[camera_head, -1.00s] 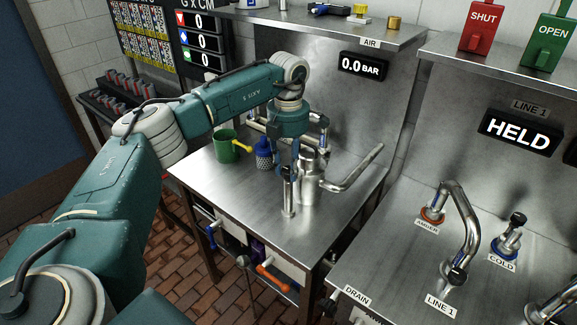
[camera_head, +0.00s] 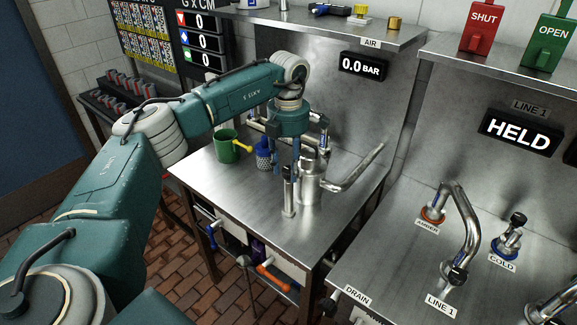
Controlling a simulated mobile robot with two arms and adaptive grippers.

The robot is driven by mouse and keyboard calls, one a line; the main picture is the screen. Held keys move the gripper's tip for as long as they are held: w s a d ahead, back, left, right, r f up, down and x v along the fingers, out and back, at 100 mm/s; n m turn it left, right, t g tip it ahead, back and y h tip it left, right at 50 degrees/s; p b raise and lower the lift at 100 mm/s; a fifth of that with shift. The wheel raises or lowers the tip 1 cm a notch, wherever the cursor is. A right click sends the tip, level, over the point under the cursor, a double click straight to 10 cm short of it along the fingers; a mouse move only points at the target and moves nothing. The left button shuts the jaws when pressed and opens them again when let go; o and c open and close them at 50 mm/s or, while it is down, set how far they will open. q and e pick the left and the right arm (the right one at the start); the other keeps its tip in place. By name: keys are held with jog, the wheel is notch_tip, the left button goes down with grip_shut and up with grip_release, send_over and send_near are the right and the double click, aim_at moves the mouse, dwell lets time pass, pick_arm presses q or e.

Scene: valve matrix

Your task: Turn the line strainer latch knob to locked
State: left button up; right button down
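A steel strainer body (camera_head: 309,188) stands on the left bench, with a steel pipe (camera_head: 352,174) running off to the right. I take it for the line strainer; its latch knob cannot be picked out. My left gripper (camera_head: 286,163) points down just left of the strainer's top, above a short steel post (camera_head: 288,198). Its two blue fingers look apart, with nothing visible held between them. I cannot tell whether a finger touches anything. My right gripper is not in view.
A green mug (camera_head: 226,147) and a blue-white patterned bottle (camera_head: 263,154) stand left of my gripper. Steel pipework lies behind it. The bench front (camera_head: 245,205) is clear. The right bench carries a curved pipe (camera_head: 466,222) and a COLD valve (camera_head: 510,238).

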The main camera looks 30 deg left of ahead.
aim_at(289, 169)
pick_arm(q)
notch_tip(289, 169, up, 12)
dwell(0.4)
dwell(0.4)
